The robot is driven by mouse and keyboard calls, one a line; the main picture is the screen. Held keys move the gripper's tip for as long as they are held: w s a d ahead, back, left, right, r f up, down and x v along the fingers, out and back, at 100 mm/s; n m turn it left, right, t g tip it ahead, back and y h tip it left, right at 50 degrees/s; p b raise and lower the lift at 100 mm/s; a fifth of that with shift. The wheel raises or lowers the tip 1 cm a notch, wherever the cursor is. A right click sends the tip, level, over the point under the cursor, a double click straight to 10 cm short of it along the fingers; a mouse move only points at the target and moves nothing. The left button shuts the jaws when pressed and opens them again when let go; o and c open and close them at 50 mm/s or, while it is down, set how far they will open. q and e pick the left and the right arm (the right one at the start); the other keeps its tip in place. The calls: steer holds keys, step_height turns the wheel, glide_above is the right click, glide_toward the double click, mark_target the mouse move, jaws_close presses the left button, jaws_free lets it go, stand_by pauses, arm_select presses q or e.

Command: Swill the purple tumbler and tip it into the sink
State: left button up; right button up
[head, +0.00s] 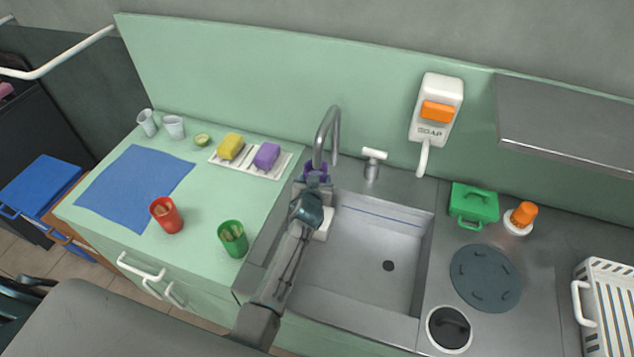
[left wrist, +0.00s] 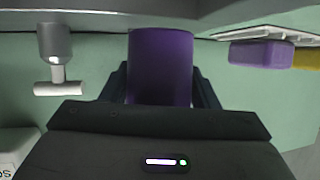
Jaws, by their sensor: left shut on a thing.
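My left gripper (head: 314,186) reaches over the back left corner of the sink (head: 365,285) and is shut on the purple tumbler (head: 317,170). The tumbler is below the spout of the grey tap (head: 333,125), mostly hidden behind my gripper and wrist. In the left wrist view the purple tumbler (left wrist: 160,65) stands between the two dark fingers (left wrist: 160,95). Its inside does not show, and I cannot make out any running water. The tap's white-topped lever (head: 374,156) is just right of the spout. My right gripper is not in view.
On the green counter left of the sink are a red cup (head: 166,215), a green cup (head: 233,238), two sponges on a white tray (head: 271,173) and a blue mat (head: 130,187). A soap dispenser (head: 436,105) hangs behind the sink. The basin's middle is clear.

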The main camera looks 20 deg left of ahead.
arm_select(q)
steer(key=shift+s+a+r, duration=0.1)
steer(key=shift+a+r, duration=0.05)
steer(key=shift+a, duration=0.45)
steer(key=shift+s+p, duration=0.4)
steer(key=shift+s, duration=0.4)
steer(key=shift+s+d, duration=0.2)
steer(key=shift+d, duration=0.1)
steer(key=shift+d+b, duration=0.45)
steer(key=shift+d, duration=0.3)
